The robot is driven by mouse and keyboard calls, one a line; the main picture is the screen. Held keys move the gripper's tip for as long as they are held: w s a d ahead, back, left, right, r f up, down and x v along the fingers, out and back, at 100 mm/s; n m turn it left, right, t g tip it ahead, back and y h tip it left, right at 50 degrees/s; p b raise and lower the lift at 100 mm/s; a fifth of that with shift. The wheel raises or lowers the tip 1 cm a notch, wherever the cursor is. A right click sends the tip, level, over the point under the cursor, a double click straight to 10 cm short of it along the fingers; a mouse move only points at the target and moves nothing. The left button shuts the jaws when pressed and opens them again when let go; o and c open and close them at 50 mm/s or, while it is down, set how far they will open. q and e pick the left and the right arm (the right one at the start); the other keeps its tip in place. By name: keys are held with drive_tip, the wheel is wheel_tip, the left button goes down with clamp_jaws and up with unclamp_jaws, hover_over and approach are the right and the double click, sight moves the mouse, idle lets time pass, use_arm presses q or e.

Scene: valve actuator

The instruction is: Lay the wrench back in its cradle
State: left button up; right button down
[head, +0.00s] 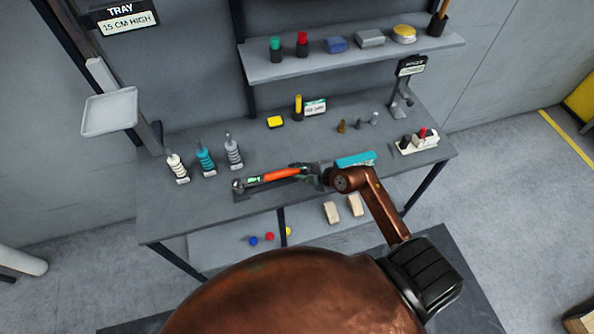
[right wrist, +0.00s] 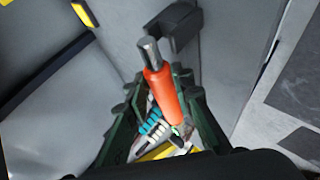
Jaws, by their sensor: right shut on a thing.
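The wrench (head: 281,174) has an orange handle and a grey metal head at its left end. In the head view it appears over the grey workbench, roughly level. My right gripper (head: 306,173) is shut on the right end of its handle. The right wrist view shows the orange handle (right wrist: 161,92) between the green fingers of the right gripper (right wrist: 160,102), its grey metal end pointing away. A dark flat piece (head: 243,196) shows under the wrench head; I cannot tell whether it is the cradle or whether the wrench touches it. My left gripper is out of view.
A teal block (head: 355,160) lies close to the right gripper. A shelf (head: 300,66) hangs above.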

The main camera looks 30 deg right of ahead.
drive_tip(key=shift+f, duration=1.05)
idle(0.7)
drive_tip(key=c, duration=1.6)
unclamp_jaws()
drive_tip(key=shift+f, duration=0.2)
drive_tip(key=v, duration=1.2)
